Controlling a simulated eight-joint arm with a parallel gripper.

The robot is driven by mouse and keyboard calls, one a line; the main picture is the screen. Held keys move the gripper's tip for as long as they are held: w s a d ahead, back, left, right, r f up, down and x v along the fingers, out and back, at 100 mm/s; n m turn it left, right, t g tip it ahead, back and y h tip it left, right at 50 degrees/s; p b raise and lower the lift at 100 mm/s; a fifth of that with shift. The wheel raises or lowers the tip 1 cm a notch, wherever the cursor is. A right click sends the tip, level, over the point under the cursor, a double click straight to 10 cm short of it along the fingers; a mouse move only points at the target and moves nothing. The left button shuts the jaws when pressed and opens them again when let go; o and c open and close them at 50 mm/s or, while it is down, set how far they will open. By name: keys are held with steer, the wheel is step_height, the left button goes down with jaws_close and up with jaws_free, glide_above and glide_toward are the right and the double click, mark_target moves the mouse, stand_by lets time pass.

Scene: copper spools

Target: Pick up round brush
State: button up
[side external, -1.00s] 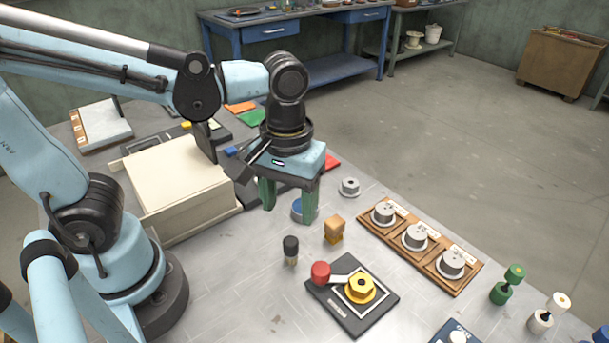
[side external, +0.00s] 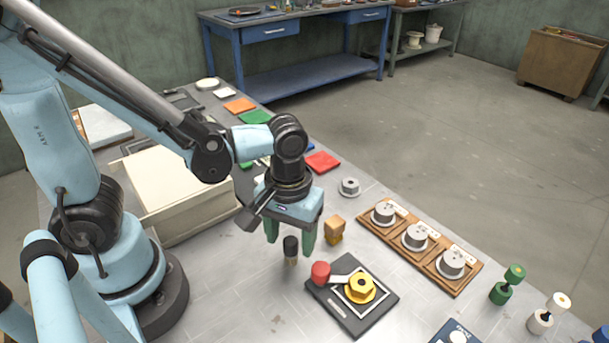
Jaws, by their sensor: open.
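The round brush (side external: 291,249), as I take it, is a small upright piece with a black top and a tan lower end, standing on the grey table. My gripper (side external: 289,246) points down with its two green fingers apart. In the picture the brush shows between the fingertips; from this one view I cannot tell whether it is truly between them or a little in front. Nothing is seen held in the gripper.
A tan block (side external: 335,229) stands close to the right finger. A black plate (side external: 372,311) with a red knob (side external: 320,272) and a yellow hex piece (side external: 361,287) lies in front. A wooden tray (side external: 459,283) holds grey spools at right. A cream box (side external: 178,180) stands at left.

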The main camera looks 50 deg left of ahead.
mark_target(291, 239)
steer(key=shift+f, duration=1.8)
jaws_close()
steer(key=shift+r, duration=0.2)
steer(key=shift+r, duration=0.45)
steer(key=r, duration=0.3)
steer(key=shift+s+d+r, duration=0.1)
steer(key=shift+s+d, duration=0.05)
steer(key=shift+s, duration=0.05)
steer(key=s+d+r, duration=0.6)
steer(key=s+d, duration=0.1)
steer(key=s, duration=0.1)
steer(key=shift+s+r, duration=0.2)
steer(key=shift+r, duration=0.1)
steer(key=shift+d, duration=0.1)
